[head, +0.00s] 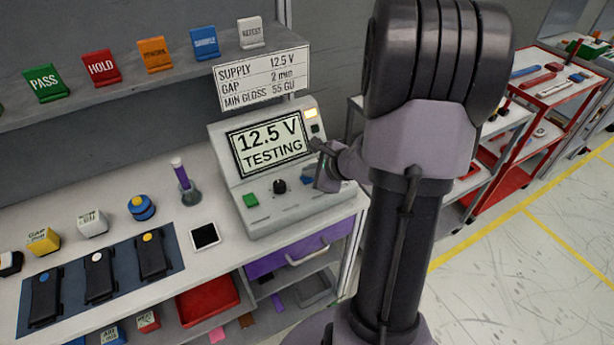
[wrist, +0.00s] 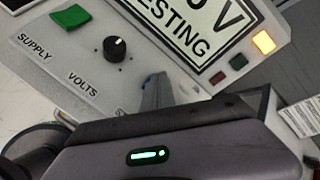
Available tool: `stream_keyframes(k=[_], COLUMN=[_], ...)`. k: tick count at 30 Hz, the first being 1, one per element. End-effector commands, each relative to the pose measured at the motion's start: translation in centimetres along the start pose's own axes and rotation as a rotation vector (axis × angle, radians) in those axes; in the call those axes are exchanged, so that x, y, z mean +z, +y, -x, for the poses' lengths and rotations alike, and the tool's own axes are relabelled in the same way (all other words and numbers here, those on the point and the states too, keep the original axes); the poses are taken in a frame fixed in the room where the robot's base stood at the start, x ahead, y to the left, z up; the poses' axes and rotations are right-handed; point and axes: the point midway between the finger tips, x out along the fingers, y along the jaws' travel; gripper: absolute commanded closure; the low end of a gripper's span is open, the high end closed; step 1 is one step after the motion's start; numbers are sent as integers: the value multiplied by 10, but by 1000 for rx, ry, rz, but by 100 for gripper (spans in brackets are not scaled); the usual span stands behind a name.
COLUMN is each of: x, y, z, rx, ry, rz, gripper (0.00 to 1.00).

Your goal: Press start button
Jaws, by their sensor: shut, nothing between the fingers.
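The grey test unit (head: 285,216) stands on the bench with its sloped screen (head: 269,143) reading "12.5 V TESTING". Its lower panel has a green square switch (wrist: 71,17) labelled SUPPLY and a black knob (wrist: 115,48) labelled VOLTS. Right of the knob, a label starting with "S" is mostly covered by my gripper. My gripper (head: 318,180) is shut and empty over the right part of the panel. Its fingers (wrist: 156,92) point at the panel; whether they touch it is unclear.
An amber lamp (wrist: 263,42) is lit beside the screen, above dark green and red squares. A supply card (head: 262,78) hangs above the unit.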

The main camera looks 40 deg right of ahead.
Motion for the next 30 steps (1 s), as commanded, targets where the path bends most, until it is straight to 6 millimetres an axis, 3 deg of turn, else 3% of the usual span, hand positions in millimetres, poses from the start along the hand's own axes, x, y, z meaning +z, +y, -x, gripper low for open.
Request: stream_keyframes(k=[22,30], x=[10,23], y=[-10,-23], z=[13,32], rx=[0,0], ry=[0,0], rz=[0,1], gripper=[100,100])
